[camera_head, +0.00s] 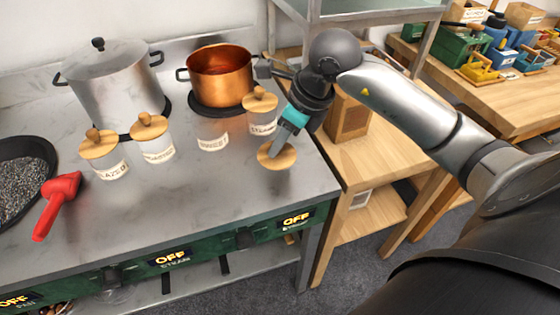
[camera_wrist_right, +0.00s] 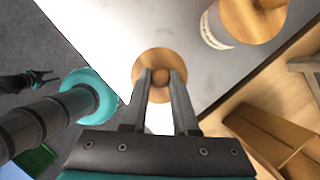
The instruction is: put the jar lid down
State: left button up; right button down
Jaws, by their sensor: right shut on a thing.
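My right gripper (camera_head: 275,150) is shut on the knob of a round wooden jar lid (camera_head: 268,160), near the right end of the grey counter. In the right wrist view the fingers close on the knob of the lid (camera_wrist_right: 148,63). I cannot tell whether the lid touches the counter. A labelled glass jar (camera_head: 212,136) without a lid stands left of it. A lidded jar (camera_head: 262,121) stands just behind it. A small dark claw shape (camera_wrist_right: 42,78) at the left of the wrist view may be my left gripper; its state is unclear.
Two more lidded jars (camera_head: 112,167) (camera_head: 158,148) stand on the counter (camera_head: 200,190). A copper pot (camera_head: 220,77) and a steel pot (camera_head: 115,95) are behind. The front middle is clear.

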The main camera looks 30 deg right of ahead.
aim_at(283, 155)
notch_tip(283, 155, down, 5)
jog(key=shift+r+b, duration=0.15)
jog(key=shift+b, duration=0.35)
jog(key=shift+f, duration=0.25)
jog(key=shift+r, duration=0.1)
pick_arm(q)
jog(key=shift+w+a+f, duration=0.6)
jog(key=shift+w+a, duration=0.2)
pick_arm(e)
jog(key=c, duration=0.7)
grip_release()
pick_arm(q)
jog(key=shift+w+d, duration=0.1)
jog(key=shift+d, duration=0.1)
